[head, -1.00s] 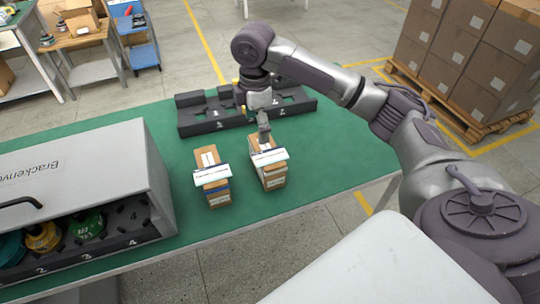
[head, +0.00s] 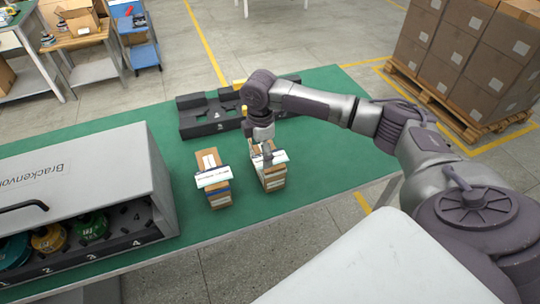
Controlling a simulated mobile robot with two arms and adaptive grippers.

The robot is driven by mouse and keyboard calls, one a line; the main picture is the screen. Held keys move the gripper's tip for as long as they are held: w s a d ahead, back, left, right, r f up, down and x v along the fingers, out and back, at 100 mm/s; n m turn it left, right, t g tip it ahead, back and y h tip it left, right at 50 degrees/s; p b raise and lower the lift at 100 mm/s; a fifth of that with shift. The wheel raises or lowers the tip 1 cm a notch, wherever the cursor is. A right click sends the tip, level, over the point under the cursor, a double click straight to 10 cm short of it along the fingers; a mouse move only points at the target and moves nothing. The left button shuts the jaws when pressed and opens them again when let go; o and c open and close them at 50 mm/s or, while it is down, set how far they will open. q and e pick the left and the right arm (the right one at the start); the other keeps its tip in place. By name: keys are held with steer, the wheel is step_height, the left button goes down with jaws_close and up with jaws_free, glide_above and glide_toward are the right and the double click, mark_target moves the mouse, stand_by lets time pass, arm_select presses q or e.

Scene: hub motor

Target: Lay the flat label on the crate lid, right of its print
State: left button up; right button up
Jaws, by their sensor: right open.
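The grey crate stands at the left of the green table, and its lid (head: 85,185) bears dark print reading "Brackenv...", upside down to me. Two small cardboard boxes stand side by side right of the crate. A flat white label (head: 213,177) lies across the left box (head: 218,197). Another flat white label (head: 279,160) lies across the right box (head: 272,183). My right gripper (head: 268,158) is open and points down at the right box's label, partly covering it. I cannot tell whether its fingers touch the label. My left gripper is not in view.
A black tray (head: 205,128) with numbered recesses lies behind the boxes, partly hidden by my right arm. The crate's open front shows coloured motors (head: 92,225) in numbered places. The green table (head: 325,150) is clear to the right of the boxes.

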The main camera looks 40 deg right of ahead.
steer(key=shift+f, duration=0.85)
steer(key=shift+f+p, duration=0.25)
steer(key=shift+p, duration=0.2)
steer(key=c, duration=0.9)
